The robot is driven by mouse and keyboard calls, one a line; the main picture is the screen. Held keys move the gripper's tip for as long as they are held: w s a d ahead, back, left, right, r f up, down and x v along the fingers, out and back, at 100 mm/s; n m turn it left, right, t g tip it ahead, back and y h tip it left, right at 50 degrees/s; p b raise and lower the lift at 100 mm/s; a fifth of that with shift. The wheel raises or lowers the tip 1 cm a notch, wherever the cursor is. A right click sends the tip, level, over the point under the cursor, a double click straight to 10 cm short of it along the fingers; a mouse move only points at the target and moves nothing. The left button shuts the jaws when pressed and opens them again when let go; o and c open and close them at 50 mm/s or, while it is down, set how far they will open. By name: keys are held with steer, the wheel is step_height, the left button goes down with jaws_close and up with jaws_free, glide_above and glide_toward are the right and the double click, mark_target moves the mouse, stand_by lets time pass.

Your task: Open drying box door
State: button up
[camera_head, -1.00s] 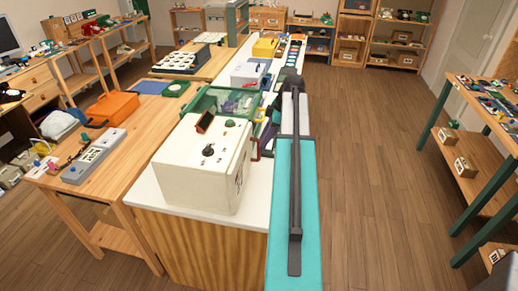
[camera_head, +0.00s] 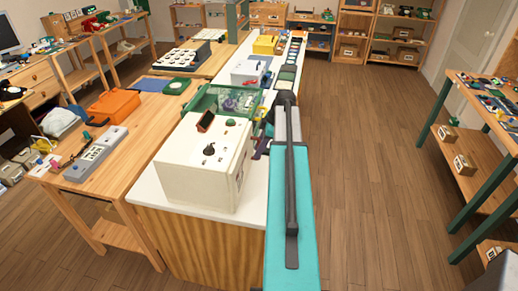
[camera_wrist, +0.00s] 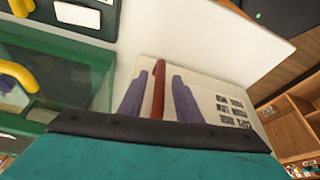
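The cream drying box (camera_head: 190,172) stands on the white-topped counter, with a dark knob and a small dark-screened display on top. Its right side carries the door, which looks shut. In the wrist view the pale door face (camera_wrist: 212,82) shows black printed marks and a red-brown bar handle (camera_wrist: 158,88). My gripper (camera_wrist: 160,97) has two purple fingers, one on each side of the handle, with narrow gaps between. It is open around the handle. In the head view my gripper (camera_head: 262,142) is at the box's right side and hides the handle.
A green transparent bin (camera_head: 222,100) stands right behind the box; it also shows in the wrist view (camera_wrist: 60,75). A white box (camera_head: 250,71) and a yellow case (camera_head: 266,44) stand farther along the counter. The wooden floor (camera_head: 365,180) to the right is free.

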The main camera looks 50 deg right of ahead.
steer(key=shift+c, duration=0.4)
jaws_close()
steer(key=shift+s, duration=0.15)
